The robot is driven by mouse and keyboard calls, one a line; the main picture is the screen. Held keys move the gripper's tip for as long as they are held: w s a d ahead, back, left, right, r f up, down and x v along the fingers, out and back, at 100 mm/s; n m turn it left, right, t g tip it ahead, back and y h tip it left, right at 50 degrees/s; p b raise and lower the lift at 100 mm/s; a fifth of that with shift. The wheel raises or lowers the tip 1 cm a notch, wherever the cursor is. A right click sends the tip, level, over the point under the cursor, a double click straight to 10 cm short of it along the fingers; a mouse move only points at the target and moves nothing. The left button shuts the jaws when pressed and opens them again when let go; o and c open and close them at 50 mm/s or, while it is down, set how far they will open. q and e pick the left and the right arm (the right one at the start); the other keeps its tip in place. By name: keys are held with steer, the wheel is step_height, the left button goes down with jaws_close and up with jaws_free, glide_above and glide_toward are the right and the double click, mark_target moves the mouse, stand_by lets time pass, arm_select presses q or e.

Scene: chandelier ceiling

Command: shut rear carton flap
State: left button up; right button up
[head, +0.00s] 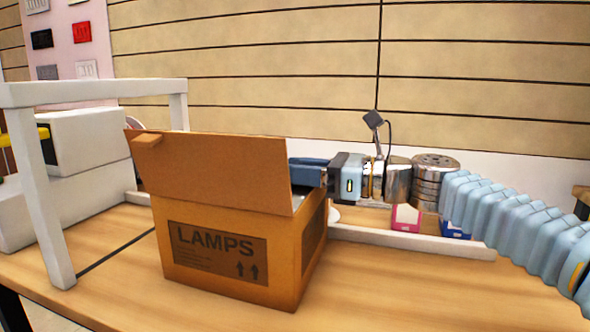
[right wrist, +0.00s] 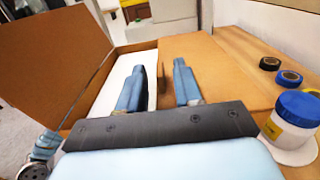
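The brown LAMPS carton (head: 235,255) stands on the wooden table. Its near flap (head: 220,170) stands up, and it also shows at left in the right wrist view (right wrist: 55,50). My right gripper (head: 298,172) reaches in from the right behind that flap, its fingertips partly hidden in the head view. In the right wrist view my right gripper (right wrist: 163,78) is open, fingers apart over the carton top. A brown panel, apparently the rear flap (right wrist: 205,62), lies roughly flat beside the pale opening, under the right finger. I cannot tell whether they touch. My left gripper is out of view.
A blue-capped jar (right wrist: 299,117) and tape rolls (right wrist: 290,78) stand right of the carton in the right wrist view. A white frame (head: 35,190) is at left. The front table is clear.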

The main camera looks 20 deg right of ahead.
steer(key=v, duration=1.3)
steer(key=shift+p, duration=0.3)
